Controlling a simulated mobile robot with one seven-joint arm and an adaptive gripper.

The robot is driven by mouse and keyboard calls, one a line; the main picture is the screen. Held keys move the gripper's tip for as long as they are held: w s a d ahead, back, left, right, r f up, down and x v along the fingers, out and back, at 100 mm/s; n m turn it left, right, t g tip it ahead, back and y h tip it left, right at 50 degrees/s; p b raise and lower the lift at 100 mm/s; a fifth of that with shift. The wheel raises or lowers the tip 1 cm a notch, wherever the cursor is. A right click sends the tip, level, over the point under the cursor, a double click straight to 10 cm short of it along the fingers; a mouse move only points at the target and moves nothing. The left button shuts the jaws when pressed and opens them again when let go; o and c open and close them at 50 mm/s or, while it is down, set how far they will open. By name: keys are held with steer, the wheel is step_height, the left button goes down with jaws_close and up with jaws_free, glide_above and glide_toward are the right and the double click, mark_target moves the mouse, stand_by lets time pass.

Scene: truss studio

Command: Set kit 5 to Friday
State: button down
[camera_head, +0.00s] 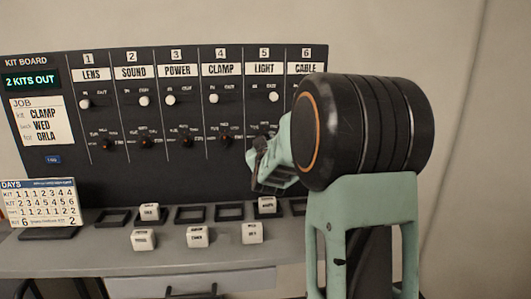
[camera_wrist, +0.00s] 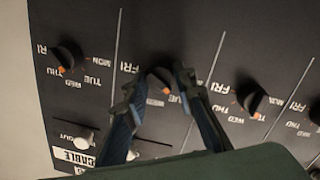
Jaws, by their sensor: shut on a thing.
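The kit 5 day knob (camera_wrist: 160,77) sits under the LIGHT column (camera_head: 265,69) of the kit board. My gripper (camera_wrist: 159,84) has one finger on each side of this knob and is shut on it. The knob's orange mark points down in the wrist view, near the WED lettering and slightly right of it. The FRI lettering (camera_wrist: 130,68) shows left of the knob; the other day names are largely hidden by my fingers. In the head view my gripper (camera_head: 262,155) is at the board below the LIGHT slider (camera_head: 274,97).
The kit 6 knob (camera_wrist: 67,57) and kit 4 knob (camera_wrist: 252,97) flank my fingers closely. The display (camera_head: 31,80) reads 2 KITS OUT above a job card (camera_head: 41,121). A days calendar (camera_head: 42,203) and several white blocks (camera_head: 197,236) stand on the desk below.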

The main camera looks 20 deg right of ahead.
steer(key=shift+d+r+m+t+y+b, duration=0.1)
steer(key=shift+m+t+y+b, duration=0.3)
steer(key=shift+m+b, duration=4.25)
steer(key=shift+a+r+m+t+y+b, duration=0.15)
steer(key=shift+m+y+b, duration=0.45)
steer(key=shift+m+b, duration=4.05)
steer(key=shift+d+f+m+t+y+b, duration=0.2)
steer(key=shift+m+y+b, duration=0.3)
steer(key=shift+m+b, duration=4.15)
steer(key=shift+s+r, duration=0.1)
steer(key=shift+r, duration=0.05)
steer(key=c, duration=1.6)
jaws_free()
